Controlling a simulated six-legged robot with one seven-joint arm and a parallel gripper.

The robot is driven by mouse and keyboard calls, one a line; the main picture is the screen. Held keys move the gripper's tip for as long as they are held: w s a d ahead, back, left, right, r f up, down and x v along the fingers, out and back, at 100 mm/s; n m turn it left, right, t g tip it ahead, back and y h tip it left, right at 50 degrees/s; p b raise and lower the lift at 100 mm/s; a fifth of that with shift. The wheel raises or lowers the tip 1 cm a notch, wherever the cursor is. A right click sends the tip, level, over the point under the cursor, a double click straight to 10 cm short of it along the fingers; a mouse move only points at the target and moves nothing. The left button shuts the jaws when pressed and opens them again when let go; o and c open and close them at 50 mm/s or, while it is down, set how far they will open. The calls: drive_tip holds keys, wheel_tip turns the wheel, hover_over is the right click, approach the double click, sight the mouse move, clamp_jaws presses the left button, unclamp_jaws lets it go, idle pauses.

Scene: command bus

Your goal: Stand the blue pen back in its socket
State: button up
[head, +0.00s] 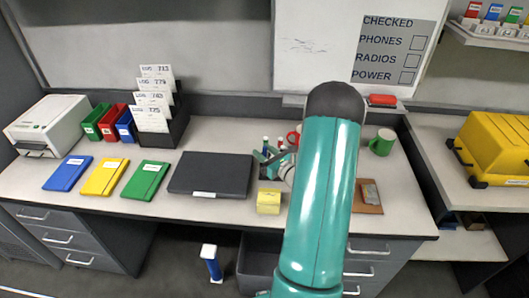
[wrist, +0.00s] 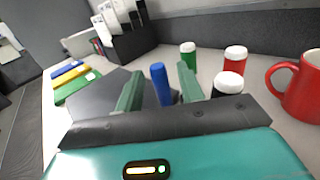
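The blue pen (wrist: 161,86) stands roughly upright in the wrist view, without a white cap showing. My gripper (wrist: 158,80) is open, with one green finger on each side of the pen in the picture and a visible gap on both sides. I cannot tell whether the pen is between the fingers or just beyond them. In the head view my gripper (head: 265,155) is low over the desk, right of the laptop, partly hidden by my arm. Green (wrist: 188,55), red (wrist: 234,62) and black (wrist: 228,84) white-capped pens stand close by. The pen's lower end and the socket are hidden.
A red mug (wrist: 302,88) stands right of the pens. A closed dark laptop (head: 212,173) lies to the left, a yellow note block (head: 268,201) in front. A green mug (head: 382,142) stands further right. A blue-and-white object (head: 211,263) is on the floor.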

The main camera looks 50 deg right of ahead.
drive_tip(key=s+a, duration=0.1)
drive_tip(key=s, duration=1.2)
drive_tip(key=shift+s+a, duration=0.25)
drive_tip(key=shift+s, duration=0.1)
drive_tip(key=shift+s, duration=0.1)
